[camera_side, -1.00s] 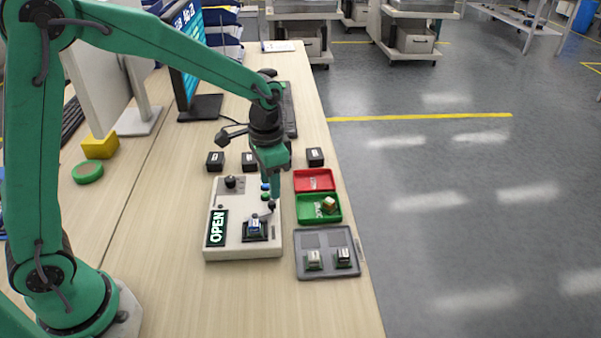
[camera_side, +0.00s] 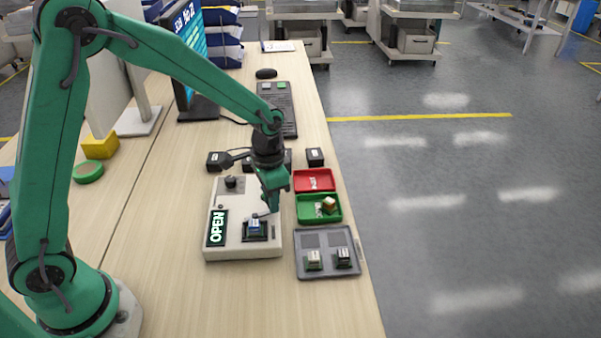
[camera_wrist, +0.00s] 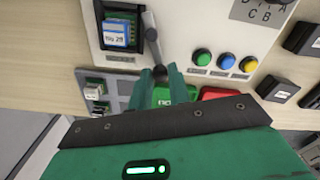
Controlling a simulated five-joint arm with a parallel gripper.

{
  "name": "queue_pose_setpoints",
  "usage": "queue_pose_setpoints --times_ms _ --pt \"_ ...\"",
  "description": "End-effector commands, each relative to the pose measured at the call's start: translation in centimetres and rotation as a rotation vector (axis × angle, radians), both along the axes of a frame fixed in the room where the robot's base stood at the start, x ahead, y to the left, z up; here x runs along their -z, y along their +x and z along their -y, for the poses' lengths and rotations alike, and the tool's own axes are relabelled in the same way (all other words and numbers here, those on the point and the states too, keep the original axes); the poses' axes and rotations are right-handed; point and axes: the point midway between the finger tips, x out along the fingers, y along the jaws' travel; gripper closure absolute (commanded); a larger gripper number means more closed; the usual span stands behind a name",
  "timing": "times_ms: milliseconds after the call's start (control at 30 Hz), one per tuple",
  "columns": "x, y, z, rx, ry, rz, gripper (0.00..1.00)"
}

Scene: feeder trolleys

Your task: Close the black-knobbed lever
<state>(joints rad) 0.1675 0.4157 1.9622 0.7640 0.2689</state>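The black-knobbed lever (camera_wrist: 153,42) is a short grey bar beside the socket that holds a blue-topped part (camera_wrist: 116,36), on the pale test box (camera_side: 232,247). The box's display (camera_side: 217,228) reads OPEN. The black knob (camera_wrist: 160,72) sits between the tips of my gripper's two green fingers (camera_wrist: 160,80) in the wrist view. The fingers stand apart with a gap between them; I cannot tell whether they touch the knob. In the side view my gripper (camera_side: 271,205) is low over the box's right part and hides the knob.
A red tray (camera_side: 300,185) and a green tray (camera_side: 335,215) with a small part lie right of the box. A grey tray (camera_side: 325,272) holds two parts. Blue, green and yellow buttons (camera_wrist: 225,62) are near the lever. Small black blocks (camera_side: 315,157) stand behind.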

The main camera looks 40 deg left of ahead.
Motion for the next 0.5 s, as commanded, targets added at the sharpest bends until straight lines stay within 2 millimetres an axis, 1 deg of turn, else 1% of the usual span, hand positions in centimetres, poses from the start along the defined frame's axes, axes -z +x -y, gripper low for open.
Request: queue_pose_setpoints --times_ms 267,500 --pt "-0.04 0.02 -0.01 -0.006 0.0 0.0 1.0" --pt "-0.05 0.14 -0.25 -0.065 0.0 0.001 1.0"
